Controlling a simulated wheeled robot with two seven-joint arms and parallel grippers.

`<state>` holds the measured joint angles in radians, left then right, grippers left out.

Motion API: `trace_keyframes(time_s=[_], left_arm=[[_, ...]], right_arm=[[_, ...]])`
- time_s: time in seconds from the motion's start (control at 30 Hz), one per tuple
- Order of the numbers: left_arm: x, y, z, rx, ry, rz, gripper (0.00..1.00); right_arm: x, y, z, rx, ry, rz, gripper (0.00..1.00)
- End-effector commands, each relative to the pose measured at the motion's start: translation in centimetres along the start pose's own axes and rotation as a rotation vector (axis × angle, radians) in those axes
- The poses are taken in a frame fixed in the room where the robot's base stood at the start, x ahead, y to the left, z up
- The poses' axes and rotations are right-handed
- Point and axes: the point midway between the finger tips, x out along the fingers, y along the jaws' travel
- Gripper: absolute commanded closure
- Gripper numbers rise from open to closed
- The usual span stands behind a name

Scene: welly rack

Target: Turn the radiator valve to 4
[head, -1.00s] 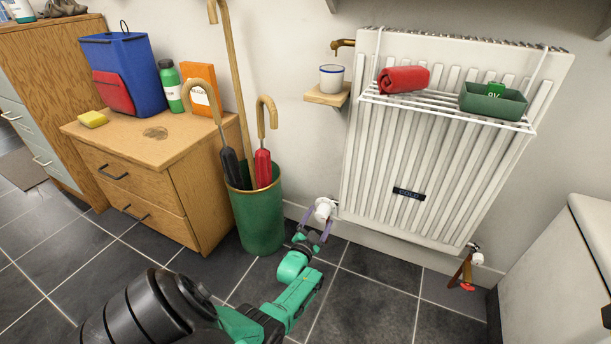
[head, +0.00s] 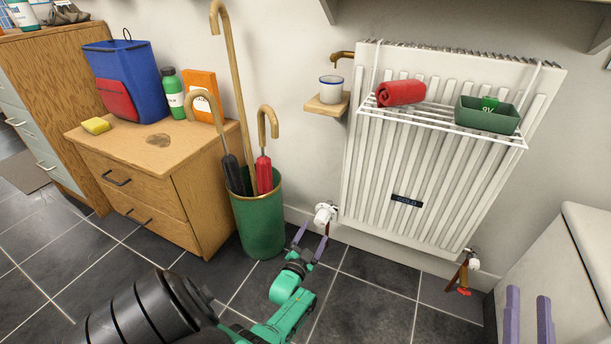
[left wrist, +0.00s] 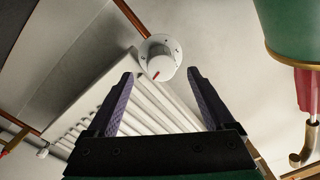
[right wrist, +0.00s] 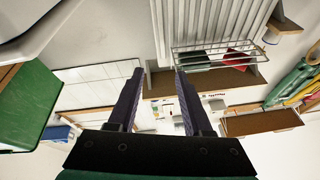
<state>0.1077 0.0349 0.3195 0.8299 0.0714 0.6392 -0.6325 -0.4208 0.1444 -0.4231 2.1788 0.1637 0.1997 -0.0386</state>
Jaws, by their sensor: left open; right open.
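The white radiator valve (head: 325,213) sits at the radiator's lower left corner. In the left wrist view the valve knob (left wrist: 160,57) faces me, with a red mark at its lower edge and small dark marks on the collar around it; the numbers are too small to read. My left gripper (head: 314,236) is open just in front of the valve. In the left wrist view its fingertips (left wrist: 160,76) are either side of and short of the knob, apart from it. My right gripper (head: 528,292) is open and empty at the lower right, far from the valve.
The radiator (head: 420,170) carries a wire rack with a red towel (head: 401,92) and a green tray (head: 487,117). A green umbrella stand (head: 258,225) is close left of the valve. A white cabinet (head: 570,270) is at right.

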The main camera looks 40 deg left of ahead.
Motion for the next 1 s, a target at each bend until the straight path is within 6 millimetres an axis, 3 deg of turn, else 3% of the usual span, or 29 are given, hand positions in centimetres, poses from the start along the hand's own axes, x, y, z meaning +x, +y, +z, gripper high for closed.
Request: trace_keyframes(time_s=[0.3,0.6,0.8,1.0], left_arm=[[-2.0,0.0,-0.1,-0.001,-0.001,0.001,0.13],[-4.1,-0.1,-0.2,-0.001,-0.001,0.0,0.13],[-5.8,0.0,-0.1,-0.001,-0.001,0.0,0.13],[-6.4,0.0,0.0,-0.001,-0.001,0.0,0.13]], right_arm=[[-5.3,-0.3,8.2,0.075,-0.275,0.037,0.5],[-12.0,-1.4,14.5,0.146,-0.522,0.067,0.5],[-16.5,-2.5,17.3,0.19,-0.665,0.083,0.5],[-18.4,-2.9,18.4,0.207,-0.721,0.088,0.5]])
